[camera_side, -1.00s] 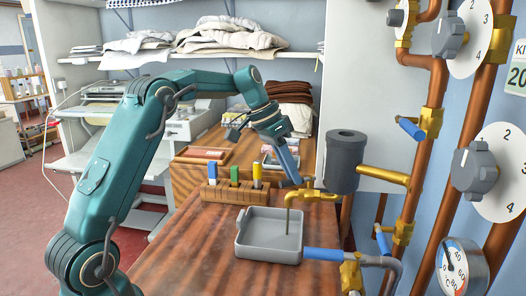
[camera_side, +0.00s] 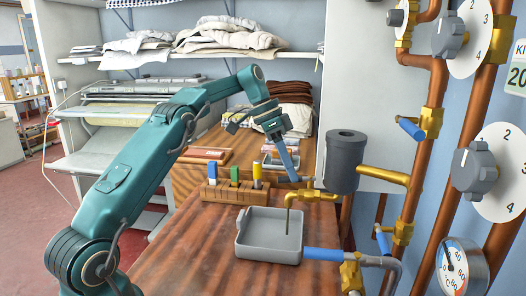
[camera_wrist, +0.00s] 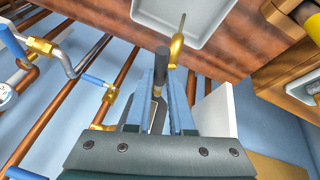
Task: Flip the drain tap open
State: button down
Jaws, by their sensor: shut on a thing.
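The brass drain tap (camera_side: 312,195) sits at the far right of the wooden bench, with its spout bent down over the grey tray (camera_side: 270,257). Its brass spout (camera_wrist: 176,50) also shows in the wrist view, just beyond my fingertips. My gripper (camera_side: 297,179) reaches down to the tap from behind. In the wrist view my gripper (camera_wrist: 161,78) has its light blue fingers shut on a dark rod-like handle (camera_wrist: 161,60) beside the brass. The fingers hide the handle's lower part. In the side view the handle is too small to read clearly.
A dark grey cylinder (camera_side: 345,160) stands close to the right of the tap. A wooden block (camera_side: 231,192) with coloured pieces stands to the left. Brass valves and copper pipes (camera_side: 412,180) fill the right side.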

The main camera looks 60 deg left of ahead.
dwell(0.3)
jog(key=c, duration=1.1)
grip_release()
jog(key=shift+r, duration=0.15)
jog(key=shift+s+a+r, duration=0.1)
jog(key=shift+a+r, duration=0.05)
jog(key=shift+r, duration=0.15)
jog(key=shift+s+a+r, duration=0.1)
jog(key=shift+a, duration=0.05)
jog(key=s+a, duration=0.2)
jog(key=a, duration=0.1)
jog(key=s+a, duration=0.2)
jog(key=a, duration=0.1)
jog(key=s+a, duration=0.2)
jog(key=a, duration=0.1)
jog(key=shift+s+a, duration=0.3)
jog(key=shift+a, duration=0.05)
